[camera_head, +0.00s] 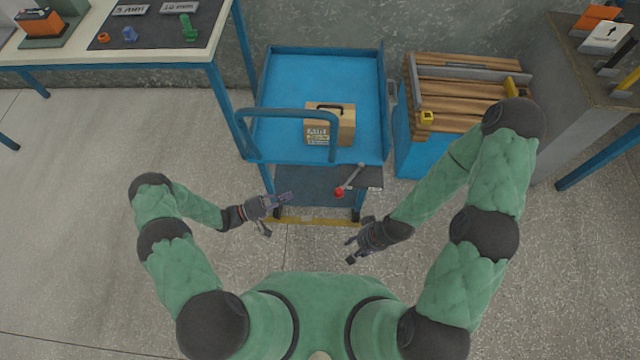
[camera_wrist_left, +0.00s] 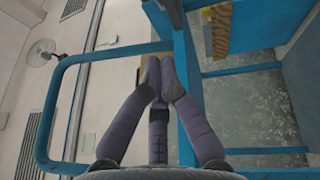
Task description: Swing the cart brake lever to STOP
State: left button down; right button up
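The blue cart (camera_head: 262,95) stands in front of me. At its near right corner is the brake lever (camera_head: 351,178), a grey rod slanting down-left to a red knob (camera_head: 339,192). A dark plate (camera_head: 371,180) lies beside it; no STOP marking is readable. My right gripper (camera_head: 351,250) is below the knob, spread and empty.
The cart's blue push handle (camera_head: 290,113) rises near my left gripper. A labelled box (camera_head: 344,124) sits on the cart. A blue crate with wooden slats (camera_head: 465,90) stands to the right. A workbench (camera_head: 110,52) is at upper left. Floor is clear at left.

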pick_arm(q)
jog(key=shift+d, duration=0.15)
jog(key=s+d+b+x, duration=0.1)
jog(key=s+b+x, duration=0.1)
jog(key=x, duration=1)
jog(key=shift+s+d+r+b, duration=0.25)
jog(key=shift+d+b, duration=0.05)
jog(key=shift+b, duration=0.05)
jog(key=shift+s, duration=0.1)
